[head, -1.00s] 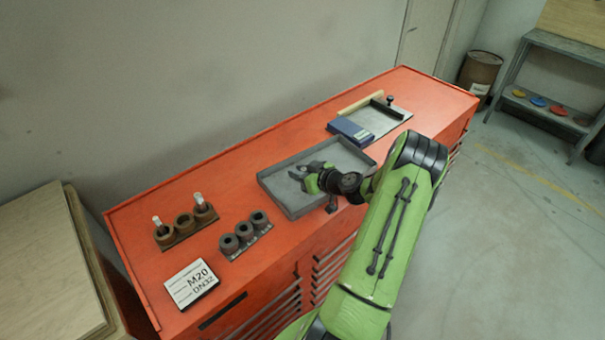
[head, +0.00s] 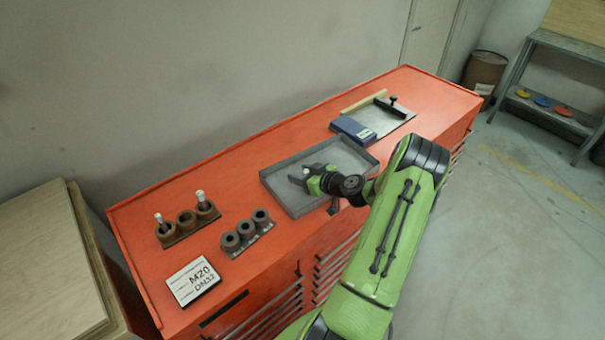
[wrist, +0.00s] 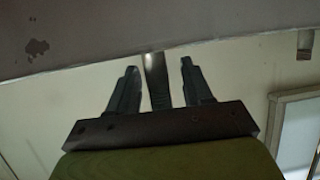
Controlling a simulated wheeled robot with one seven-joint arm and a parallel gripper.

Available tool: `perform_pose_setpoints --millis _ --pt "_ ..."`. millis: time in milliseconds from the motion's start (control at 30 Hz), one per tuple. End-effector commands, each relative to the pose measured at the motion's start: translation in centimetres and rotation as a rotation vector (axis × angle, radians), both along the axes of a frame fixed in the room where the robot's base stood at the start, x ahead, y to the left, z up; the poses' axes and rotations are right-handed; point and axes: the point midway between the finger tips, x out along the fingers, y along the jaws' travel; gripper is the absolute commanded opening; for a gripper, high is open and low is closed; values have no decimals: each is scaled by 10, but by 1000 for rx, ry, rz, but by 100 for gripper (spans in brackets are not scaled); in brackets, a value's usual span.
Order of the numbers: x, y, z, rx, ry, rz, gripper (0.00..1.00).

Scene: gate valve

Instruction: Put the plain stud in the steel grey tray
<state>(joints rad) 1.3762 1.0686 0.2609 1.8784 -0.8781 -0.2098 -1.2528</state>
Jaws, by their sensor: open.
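The steel grey tray (head: 290,197) lies on the red cabinet top, with low raised rims. My gripper (head: 304,175) is low over the tray, its jaws open and pointing left. In the wrist view my gripper (wrist: 160,75) has its two fingers apart, with a narrow grey rod (wrist: 156,82) showing between them. A gap shows on each side of the rod. I cannot tell whether it is the plain stud or what it rests on. Two pale-tipped studs, one at the left (head: 158,219) and one at the right (head: 201,197), stand upright in the brown holder.
The brown holder (head: 185,220) has an empty middle socket. Several dark cylinders (head: 245,230) stand in a row beside it. A label card (head: 194,282) lies in front. A blue box (head: 352,129) and a second flat tray (head: 392,118) are behind my arm's side.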

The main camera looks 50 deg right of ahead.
Motion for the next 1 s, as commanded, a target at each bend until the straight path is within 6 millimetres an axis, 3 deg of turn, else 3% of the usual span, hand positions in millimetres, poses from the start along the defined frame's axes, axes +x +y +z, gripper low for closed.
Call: perform_pose_setpoints --millis 433,600,767,867,1000 --pt "-97 3 41 -3 0 -4 50" --pt "-110 5 48 -1 -1 -2 50" --pt "-105 12 52 0 16 25 50" --pt "-81 50 65 9 108 134 50" --pt "-55 137 92 14 345 302 50"
